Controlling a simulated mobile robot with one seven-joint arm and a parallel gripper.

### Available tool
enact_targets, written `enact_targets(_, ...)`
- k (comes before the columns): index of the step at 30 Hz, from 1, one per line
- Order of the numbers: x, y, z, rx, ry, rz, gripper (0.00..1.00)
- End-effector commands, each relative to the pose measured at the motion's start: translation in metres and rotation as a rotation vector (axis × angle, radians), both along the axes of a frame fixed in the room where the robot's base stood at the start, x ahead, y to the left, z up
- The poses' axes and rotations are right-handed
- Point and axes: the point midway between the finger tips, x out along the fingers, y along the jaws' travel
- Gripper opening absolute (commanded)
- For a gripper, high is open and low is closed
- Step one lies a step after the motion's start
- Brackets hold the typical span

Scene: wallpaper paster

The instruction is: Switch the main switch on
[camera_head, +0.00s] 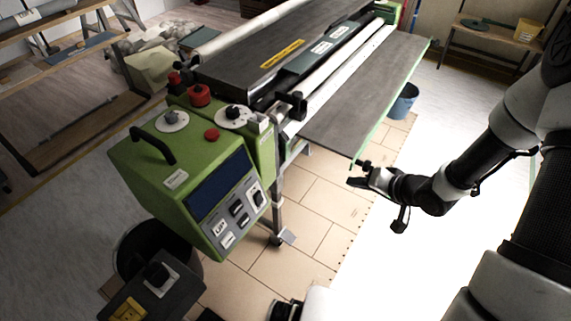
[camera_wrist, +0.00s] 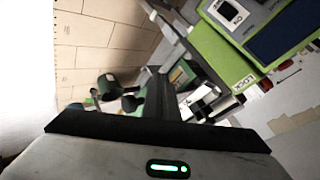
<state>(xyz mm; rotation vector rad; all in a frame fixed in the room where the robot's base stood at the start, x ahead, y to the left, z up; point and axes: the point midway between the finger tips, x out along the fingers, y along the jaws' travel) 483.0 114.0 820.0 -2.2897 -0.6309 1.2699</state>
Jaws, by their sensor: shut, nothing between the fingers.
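The green control box (camera_head: 195,180) of the pasting machine stands left of centre in the head view. Its front has a dark blue display (camera_head: 222,183) and a grey panel (camera_head: 240,215) with several small switches. On top are two knobs on round white plates, one grey (camera_head: 171,121) and one dark (camera_head: 233,113), and a red button (camera_head: 212,134). I cannot tell which control is the main switch. The box shows turned at upper right in the wrist view (camera_wrist: 235,45). My gripper (camera_head: 358,174) is shut and empty, well right of the box; its dark fingers show in the wrist view (camera_wrist: 156,92).
The machine's long grey table (camera_head: 365,90) runs toward the back right, between box and far wall. A dark box with a yellow label (camera_head: 130,308) and a round bin (camera_head: 150,240) are at lower left. A blue bucket (camera_head: 404,102) stands behind. Tiled floor around my gripper is clear.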

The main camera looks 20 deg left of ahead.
Motion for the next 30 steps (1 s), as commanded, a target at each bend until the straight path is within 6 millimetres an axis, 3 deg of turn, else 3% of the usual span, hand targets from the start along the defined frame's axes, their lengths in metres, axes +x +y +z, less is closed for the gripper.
enact_targets(1,-0.018,0.021,-0.037,0.124,0.057,0.018,0.0)
enact_targets(3,-0.04,0.048,-0.056,0.291,0.122,0.037,0.0)
enact_targets(7,-0.074,0.082,-0.071,0.545,0.227,0.059,0.0)
enact_targets(12,-0.097,0.1,-0.07,0.725,0.304,0.071,0.0)
enact_targets(25,-0.101,0.104,-0.068,0.754,0.316,0.074,0.0)
enact_targets(30,-0.097,0.12,-0.072,0.753,0.318,0.077,0.0)
